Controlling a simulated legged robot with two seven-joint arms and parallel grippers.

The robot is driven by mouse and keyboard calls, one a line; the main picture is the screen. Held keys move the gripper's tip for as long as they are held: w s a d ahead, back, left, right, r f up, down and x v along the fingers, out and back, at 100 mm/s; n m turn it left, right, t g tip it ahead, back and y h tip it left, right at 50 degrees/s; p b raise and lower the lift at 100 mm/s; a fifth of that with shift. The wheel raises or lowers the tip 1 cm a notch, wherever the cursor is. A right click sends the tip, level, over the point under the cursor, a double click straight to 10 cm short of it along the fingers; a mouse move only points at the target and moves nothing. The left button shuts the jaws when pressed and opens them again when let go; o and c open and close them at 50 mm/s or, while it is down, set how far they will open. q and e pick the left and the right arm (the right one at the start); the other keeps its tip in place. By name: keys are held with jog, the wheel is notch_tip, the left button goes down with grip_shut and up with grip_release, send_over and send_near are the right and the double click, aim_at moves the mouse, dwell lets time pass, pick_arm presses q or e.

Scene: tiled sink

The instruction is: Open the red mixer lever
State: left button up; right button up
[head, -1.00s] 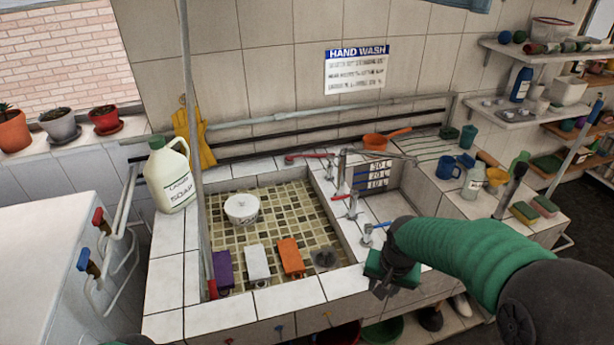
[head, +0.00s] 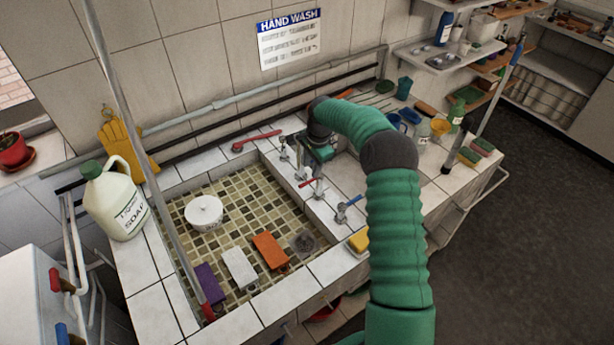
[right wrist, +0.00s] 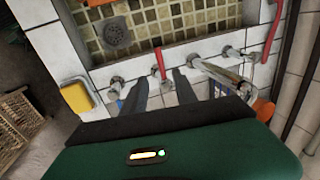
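A short red lever (head: 308,182) sits on a metal tap on the sink's right ledge. It also shows in the right wrist view (right wrist: 158,62), just beyond the gap between my fingertips; contact cannot be told. My right gripper (head: 302,156) is above the tap ledge, pointing down. In the right wrist view its two dark fingers (right wrist: 160,79) are apart with nothing between them. My left gripper is out of view.
A blue lever (head: 347,206) stands nearer the front, with a yellow sponge (head: 358,241) beside it. A metal spout (right wrist: 228,80) is close to my right fingers. The tiled basin (head: 240,205) holds a white tub (head: 204,211) and several coloured blocks. A soap jug (head: 118,205) stands left.

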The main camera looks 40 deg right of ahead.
aim_at(308, 182)
jog(key=f, duration=0.2)
jog(key=w+f, duration=0.1)
jog(key=f, duration=0.1)
jog(key=w+f+p, duration=0.1)
jog(key=f, duration=0.2)
jog(key=shift+a, duration=0.35)
jog(key=shift+s+d+f, duration=0.2)
jog(key=shift+d+f, duration=0.15)
jog(key=shift+f, duration=0.05)
jog(key=shift+w+d+f, duration=0.1)
jog(key=shift+d+f, duration=0.1)
jog(key=shift+w+a+r, duration=0.1)
jog(key=shift+a+r, duration=0.1)
jog(key=shift+a, duration=0.15)
grip_shut()
jog(key=shift+d+r, duration=0.1)
jog(key=shift+d, duration=0.15)
